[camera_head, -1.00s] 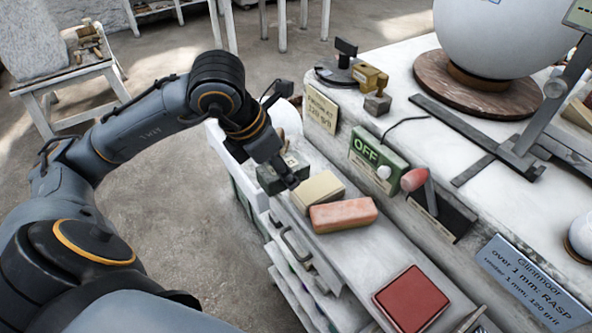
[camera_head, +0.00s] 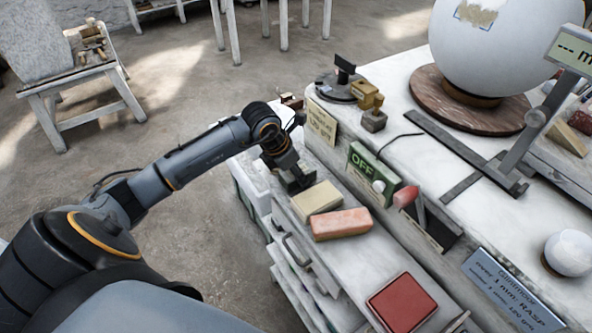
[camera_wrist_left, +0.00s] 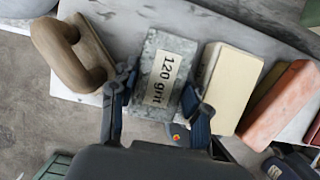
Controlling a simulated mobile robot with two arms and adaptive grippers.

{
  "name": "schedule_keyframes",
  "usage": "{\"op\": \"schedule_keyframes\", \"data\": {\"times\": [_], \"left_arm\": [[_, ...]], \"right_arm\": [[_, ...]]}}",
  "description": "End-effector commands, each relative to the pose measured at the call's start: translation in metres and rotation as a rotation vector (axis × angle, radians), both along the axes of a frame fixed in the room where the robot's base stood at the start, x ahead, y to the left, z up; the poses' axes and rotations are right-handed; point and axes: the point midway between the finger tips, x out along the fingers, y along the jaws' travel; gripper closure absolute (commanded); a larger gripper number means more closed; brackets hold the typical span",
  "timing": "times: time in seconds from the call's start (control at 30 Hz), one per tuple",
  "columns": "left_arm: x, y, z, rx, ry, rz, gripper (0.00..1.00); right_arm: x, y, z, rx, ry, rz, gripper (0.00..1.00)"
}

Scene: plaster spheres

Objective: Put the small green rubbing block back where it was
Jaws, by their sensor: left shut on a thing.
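The small green rubbing block (camera_wrist_left: 164,75) is a grey-green speckled bar with a "120 grit" label in the left wrist view. My left gripper (camera_wrist_left: 157,95) is shut on it, one finger on each long side. In the head view my left gripper (camera_head: 297,183) is low over the end of the bench shelf, just left of a cream block (camera_head: 316,200); the green block is mostly hidden there. In the wrist view the cream block (camera_wrist_left: 232,85) lies just right of it. I cannot tell whether the green block touches the shelf. My right gripper is not in view.
A pink block (camera_head: 341,224) lies beside the cream one, and a red pad (camera_head: 402,303) lies nearer. A wooden-handled tool (camera_wrist_left: 72,52) lies left of my gripper in the wrist view. An OFF switch box (camera_head: 374,172) and a large white sphere (camera_head: 492,48) stand on the raised bench.

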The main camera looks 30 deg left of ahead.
Motion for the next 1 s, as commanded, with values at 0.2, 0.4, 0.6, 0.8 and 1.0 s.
{"op": "schedule_keyframes", "data": {"times": [0.2,0.4,0.6,0.8,1.0], "left_arm": [[0.001,0.001,-0.01,0.0,-0.006,0.002,0.89],[0.001,0.001,-0.011,0.0,-0.007,0.001,0.89],[0.001,0.0,-0.013,0.0,-0.004,0.002,0.44],[0.001,0.0,-0.013,-0.001,-0.003,0.001,0.44],[-0.002,0.003,-0.002,0.001,-0.006,-0.001,0.44]], "right_arm": [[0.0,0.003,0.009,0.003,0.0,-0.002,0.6],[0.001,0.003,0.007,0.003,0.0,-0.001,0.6],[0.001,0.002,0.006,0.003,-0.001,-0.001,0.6],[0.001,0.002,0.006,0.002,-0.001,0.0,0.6],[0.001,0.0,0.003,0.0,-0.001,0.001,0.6]]}}
